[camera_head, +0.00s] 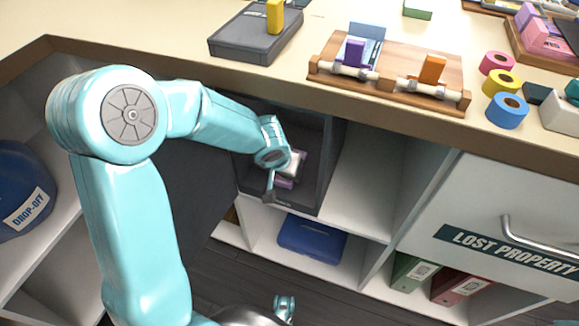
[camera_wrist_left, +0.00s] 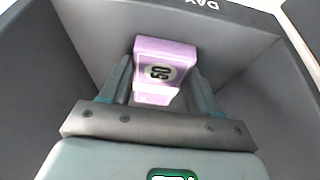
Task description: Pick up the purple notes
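A purple bundle of notes marked 50 (camera_wrist_left: 163,68) is inside a dark grey open box in the left wrist view. In the head view a bit of the purple notes (camera_head: 285,183) shows beside my left gripper (camera_head: 287,172), which reaches into the grey box (camera_head: 318,150) below the counter. In the wrist view the two fingers of my left gripper (camera_wrist_left: 162,85) stand on either side of the notes. Whether both fingers press on the notes cannot be told.
The counter edge (camera_head: 225,82) lies above the box. On the counter are a grey cash tray (camera_head: 250,45), a wooden board (camera_head: 400,62) with purple and orange blocks, and several tape rolls. A blue case (camera_head: 312,240) lies on the shelf below. A lost property drawer (camera_head: 500,215) is right.

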